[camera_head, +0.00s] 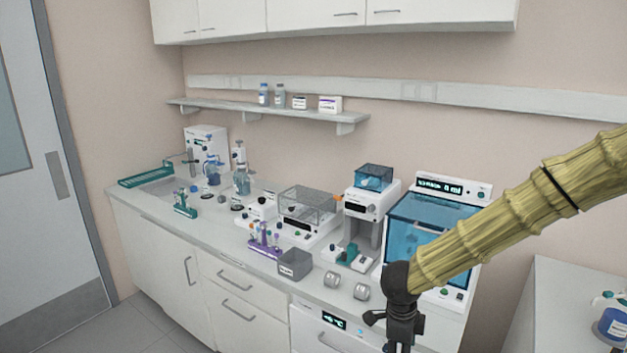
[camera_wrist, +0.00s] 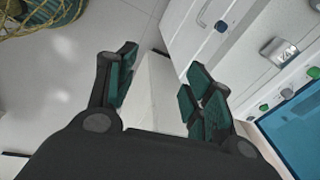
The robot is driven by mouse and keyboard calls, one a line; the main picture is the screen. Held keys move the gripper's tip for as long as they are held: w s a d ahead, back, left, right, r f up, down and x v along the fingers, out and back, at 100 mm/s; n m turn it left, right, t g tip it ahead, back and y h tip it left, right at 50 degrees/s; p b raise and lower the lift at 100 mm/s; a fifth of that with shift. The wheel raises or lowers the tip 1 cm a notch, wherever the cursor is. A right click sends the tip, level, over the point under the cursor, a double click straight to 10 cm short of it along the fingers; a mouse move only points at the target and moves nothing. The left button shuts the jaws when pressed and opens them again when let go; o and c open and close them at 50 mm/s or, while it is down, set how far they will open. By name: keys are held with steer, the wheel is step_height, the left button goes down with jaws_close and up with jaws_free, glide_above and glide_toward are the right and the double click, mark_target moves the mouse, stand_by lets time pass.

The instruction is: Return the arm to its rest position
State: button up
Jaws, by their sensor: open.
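My arm is yellow-green and bamboo-textured, and it reaches in from the right edge in the head view. My gripper (camera_wrist: 158,92) is open in the wrist view, with dark green pads on its fingers and nothing between them. It points down over the floor (camera_wrist: 75,90) beside the front of the white cabinets (camera_wrist: 185,30). In the head view the black gripper body hangs in front of the counter's right part, and its fingertips are cut off by the bottom edge.
The counter holds a blue-fronted cabinet (camera_head: 402,225), a purple tube rack (camera_head: 264,246), a grey bin (camera_head: 295,264) and two metal cylinders (camera_head: 361,291). A white side surface (camera_head: 560,300) with a blue-labelled bottle (camera_head: 612,325) stands at right. A wall shelf (camera_head: 270,111) hangs above.

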step_height(320, 180, down, 9)
steer(key=d+n+h+b, duration=0.1)
steer(key=d+n, duration=0.1)
steer(key=n, duration=0.1)
steer(key=s+d+f+n+t+b, duration=0.1)
steer(key=s+f+n+b, duration=0.1)
steer(key=s+f+n, duration=0.45)
steer(key=s+f+n+b, duration=0.2)
steer(key=s+f+n, duration=0.2)
steer(key=s+f, duration=0.55)
steer(key=s+f+n+g+y+b, duration=0.1)
steer(key=s+f+n, duration=0.3)
steer(key=s, duration=0.4)
steer(key=s+a+f+n+g+y+b, duration=0.1)
steer(key=s+f+n, duration=0.4)
steer(key=s, duration=0.3)
steer(key=shift+s+f+y+b, duration=0.15)
steer(key=shift+f+y+b, duration=0.25)
steer(key=shift+f, duration=0.2)
steer(key=shift+a, duration=0.1)
